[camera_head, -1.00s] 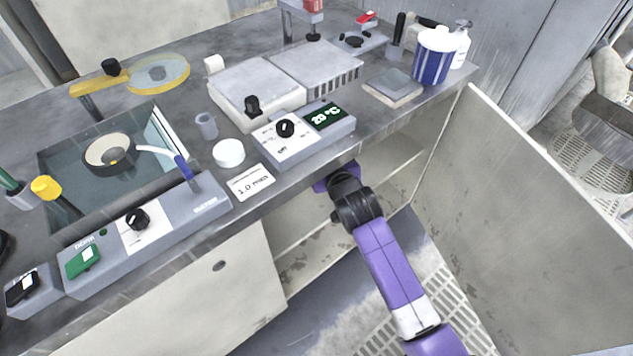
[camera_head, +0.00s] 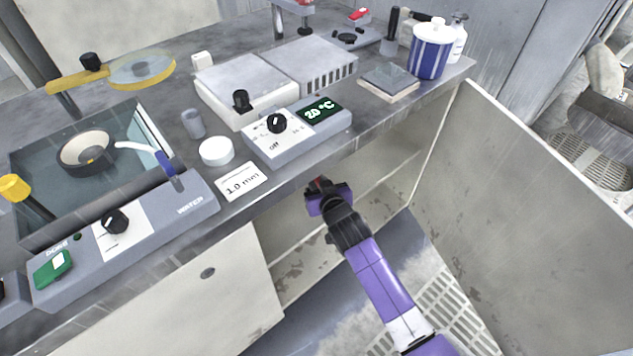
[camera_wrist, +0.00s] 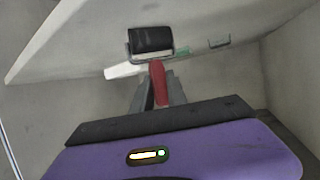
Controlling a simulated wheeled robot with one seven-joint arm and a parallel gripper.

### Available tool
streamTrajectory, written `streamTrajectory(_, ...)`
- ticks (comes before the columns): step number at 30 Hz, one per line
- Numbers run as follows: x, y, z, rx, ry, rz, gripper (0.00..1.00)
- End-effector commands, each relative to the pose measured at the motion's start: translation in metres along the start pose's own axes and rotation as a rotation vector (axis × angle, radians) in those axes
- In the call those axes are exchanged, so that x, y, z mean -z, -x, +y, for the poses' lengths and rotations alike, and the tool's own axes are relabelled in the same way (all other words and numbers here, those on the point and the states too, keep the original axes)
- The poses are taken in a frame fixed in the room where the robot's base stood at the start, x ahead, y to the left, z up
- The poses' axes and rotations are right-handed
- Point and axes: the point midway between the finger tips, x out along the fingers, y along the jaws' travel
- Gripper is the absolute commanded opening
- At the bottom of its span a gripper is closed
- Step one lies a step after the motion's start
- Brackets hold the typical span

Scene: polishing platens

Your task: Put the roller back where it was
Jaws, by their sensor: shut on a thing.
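The roller (camera_wrist: 152,40) has a black cylinder in a wire frame and a red handle (camera_wrist: 158,80). My gripper (camera_wrist: 158,92) is shut on the red handle, and the black cylinder points away from me. In the head view my gripper (camera_head: 322,200) is at the open cabinet's mouth, just below the counter's front edge. Only a small red and dark part of the roller shows there; the rest is hidden. In the wrist view a pale cabinet surface is behind the roller; I cannot tell whether they touch.
The open cabinet (camera_head: 375,190) has shelves inside. Its open door (camera_head: 540,200) stands at the right and a closed panel (camera_head: 190,300) at the left. The counter above holds a control box (camera_head: 298,133), a white puck (camera_head: 217,151) and a card (camera_head: 241,181). A small bracket (camera_wrist: 219,42) shows in the wrist view.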

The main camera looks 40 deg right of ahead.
Motion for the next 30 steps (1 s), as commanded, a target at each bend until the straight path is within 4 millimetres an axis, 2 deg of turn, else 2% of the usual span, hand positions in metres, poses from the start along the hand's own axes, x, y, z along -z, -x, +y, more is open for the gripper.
streamTrajectory(6, -0.003, -0.001, 0.000, 0.001, 0.000, 0.001, 0.00)
streamTrajectory(7, -0.003, -0.001, 0.000, 0.000, 0.000, 0.000, 0.22)
streamTrajectory(10, -0.002, -0.001, 0.000, 0.000, 0.000, 0.000, 0.40)
streamTrajectory(22, 0.003, 0.001, 0.000, 0.000, 0.000, 0.000, 0.40)
streamTrajectory(26, 0.001, 0.020, -0.001, 0.001, -0.001, -0.002, 0.40)
streamTrajectory(30, 0.002, 0.049, -0.001, 0.001, 0.000, -0.003, 0.40)
